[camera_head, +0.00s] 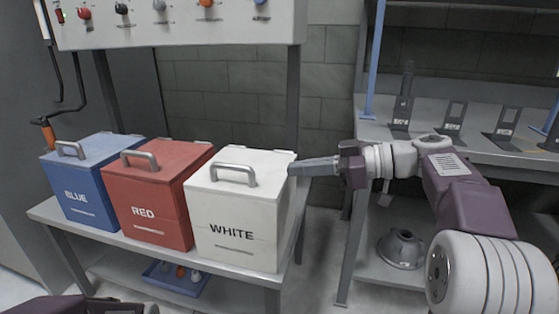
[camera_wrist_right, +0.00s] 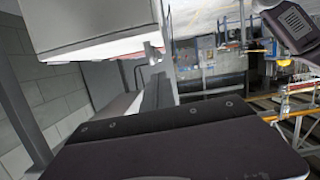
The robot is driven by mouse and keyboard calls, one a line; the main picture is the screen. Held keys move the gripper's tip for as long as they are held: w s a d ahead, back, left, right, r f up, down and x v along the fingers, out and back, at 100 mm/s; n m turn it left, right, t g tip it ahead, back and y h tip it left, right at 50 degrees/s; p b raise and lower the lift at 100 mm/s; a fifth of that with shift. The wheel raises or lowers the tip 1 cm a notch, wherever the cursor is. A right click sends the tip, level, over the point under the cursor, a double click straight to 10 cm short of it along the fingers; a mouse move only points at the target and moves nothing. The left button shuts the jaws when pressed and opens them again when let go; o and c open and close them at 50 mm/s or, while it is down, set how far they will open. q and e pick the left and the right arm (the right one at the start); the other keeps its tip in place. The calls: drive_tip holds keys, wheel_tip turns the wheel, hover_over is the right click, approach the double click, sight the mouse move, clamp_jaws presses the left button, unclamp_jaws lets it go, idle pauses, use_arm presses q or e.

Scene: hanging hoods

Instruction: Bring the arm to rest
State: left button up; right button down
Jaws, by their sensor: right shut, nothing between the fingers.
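My right arm reaches in from the right side of the head view. Its gripper (camera_head: 306,167) is shut and empty, pointing left, with its tip at the right edge of the white box (camera_head: 232,238). I cannot tell whether the tip touches the box or is just in front of it or beside it. In the right wrist view, a pale box-like body (camera_wrist_right: 95,25) is close at the upper left, and a dark part of my own wrist fills the bottom. Only a bit of my left arm shows at the bottom left of the head view; its gripper is out of sight.
A blue box (camera_head: 85,196) and a red box (camera_head: 150,205) stand left of the white one on a grey table. A blue tray (camera_head: 175,282) is on the lower shelf. A bench (camera_head: 470,150) with dark stands and a grey funnel-like hood (camera_head: 401,249) below is at right.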

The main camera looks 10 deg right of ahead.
drive_tip(key=s+a+n+g+p, duration=0.2)
drive_tip(key=s+a+g, duration=0.15)
drive_tip(key=a, duration=0.25)
drive_tip(key=s+a+f+m+g+h+p, duration=0.25)
drive_tip(key=s+f, duration=0.25)
drive_tip(key=f, duration=0.5)
drive_tip(key=s+d+f+m+h, duration=0.4)
drive_tip(key=d+f, duration=0.1)
drive_tip(key=f, duration=0.3)
drive_tip(key=s+d+f+m+h, duration=0.3)
drive_tip(key=s+d+f, duration=0.1)
drive_tip(key=f, duration=0.4)
drive_tip(key=s+d+f+m+h, duration=0.4)
drive_tip(key=d+f, duration=0.1)
drive_tip(key=f, duration=0.3)
wheel_tip(320, 180, up, 39)
drive_tip(key=w+m+t+p, duration=0.1)
drive_tip(key=w+m+p, duration=0.1)
drive_tip(key=p, duration=3.6)
drive_tip(key=shift+w+d+f, duration=0.15)
drive_tip(key=shift+w+f, duration=0.05)
